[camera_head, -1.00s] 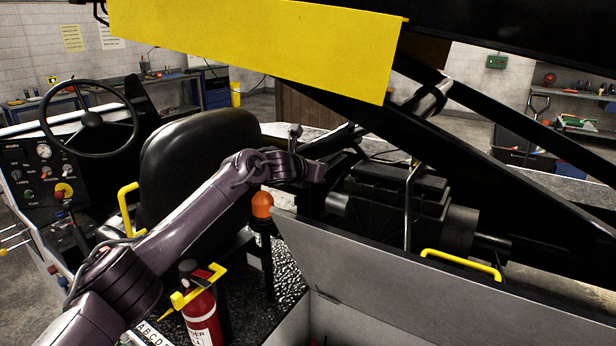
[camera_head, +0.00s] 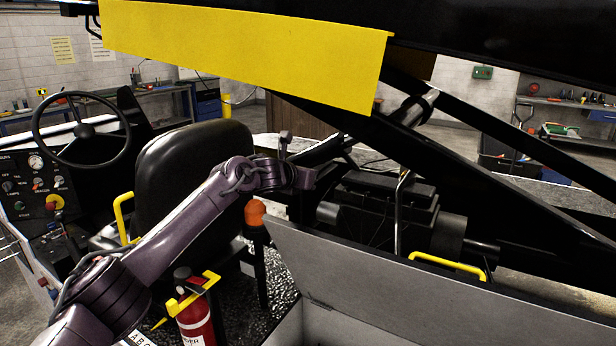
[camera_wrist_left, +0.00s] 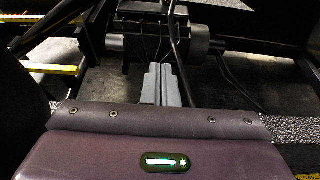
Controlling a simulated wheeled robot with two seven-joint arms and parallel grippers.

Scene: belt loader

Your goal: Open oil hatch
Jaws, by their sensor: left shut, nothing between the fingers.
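A grey metal lid panel (camera_head: 370,290) stands tilted up above a grey box in the lower right of the head view; I cannot tell whether it is the oil hatch. A yellow handle (camera_head: 447,265) shows just behind its upper edge. My left arm reaches in from the left, and its wrist ends above and left of the panel, near the dark machinery. In the left wrist view my left gripper (camera_wrist_left: 161,70) is shut and empty, its grey fingers together and pointing toward the black engine parts (camera_wrist_left: 150,45). My right gripper is not in view.
A black seat (camera_head: 190,165), steering wheel (camera_head: 80,128) and control panel (camera_head: 33,190) are at left. A red fire extinguisher (camera_head: 192,315) and orange beacon (camera_head: 255,212) stand near my arm. A yellow beam (camera_head: 240,45) and black diagonal bars (camera_head: 440,155) hang overhead and at right.

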